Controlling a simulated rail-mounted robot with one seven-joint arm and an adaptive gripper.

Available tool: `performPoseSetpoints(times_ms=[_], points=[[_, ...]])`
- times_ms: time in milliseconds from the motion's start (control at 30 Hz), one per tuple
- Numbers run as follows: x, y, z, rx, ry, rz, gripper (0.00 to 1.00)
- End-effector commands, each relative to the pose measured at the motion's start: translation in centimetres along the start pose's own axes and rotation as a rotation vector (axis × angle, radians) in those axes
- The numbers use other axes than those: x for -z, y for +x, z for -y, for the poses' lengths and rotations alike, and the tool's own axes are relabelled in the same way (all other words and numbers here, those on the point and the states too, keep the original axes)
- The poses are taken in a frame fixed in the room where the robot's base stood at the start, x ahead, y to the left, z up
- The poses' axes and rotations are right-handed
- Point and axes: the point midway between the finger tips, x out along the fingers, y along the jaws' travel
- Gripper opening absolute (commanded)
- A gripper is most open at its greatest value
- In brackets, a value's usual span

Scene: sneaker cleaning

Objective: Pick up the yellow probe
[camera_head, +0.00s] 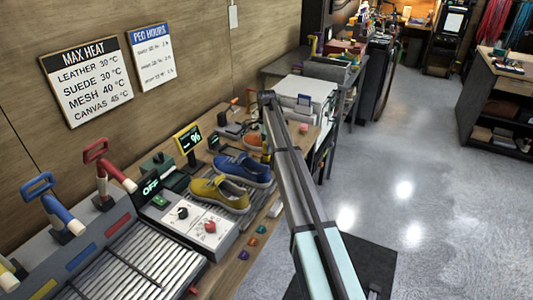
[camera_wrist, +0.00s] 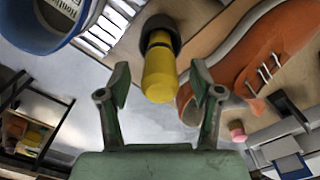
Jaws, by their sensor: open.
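The yellow probe (camera_wrist: 159,75) shows in the wrist view as a rounded yellow handle with a dark collar behind it. My gripper (camera_wrist: 160,82) is open, with one finger on each side of the handle's near end. I see no finger touching it; how far the handle reaches in between them is hard to tell. In the head view my arm hides the gripper, and I cannot make out the probe there.
An orange shoe (camera_wrist: 265,50) lies right of the probe and a blue shoe (camera_wrist: 48,38) is at upper left. In the head view, a yellow shoe (camera_head: 218,193), a control box (camera_head: 196,225) and a small display (camera_head: 189,139) stand on the crowded bench. The floor (camera_head: 420,190) at right is clear.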

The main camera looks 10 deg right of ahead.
Motion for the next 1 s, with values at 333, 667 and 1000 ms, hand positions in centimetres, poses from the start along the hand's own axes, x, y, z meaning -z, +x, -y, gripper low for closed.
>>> performPoseSetpoints(times_ms=[333, 667, 1000], points=[[0.0, 2.5, 0.0, 0.0, 0.0, 0.0, 0.65], [0.0, 2.5, 0.0, 0.0, 0.0, 0.0, 0.01], [0.0, 2.5, 0.0, 0.0, 0.0, 0.0, 0.0]])
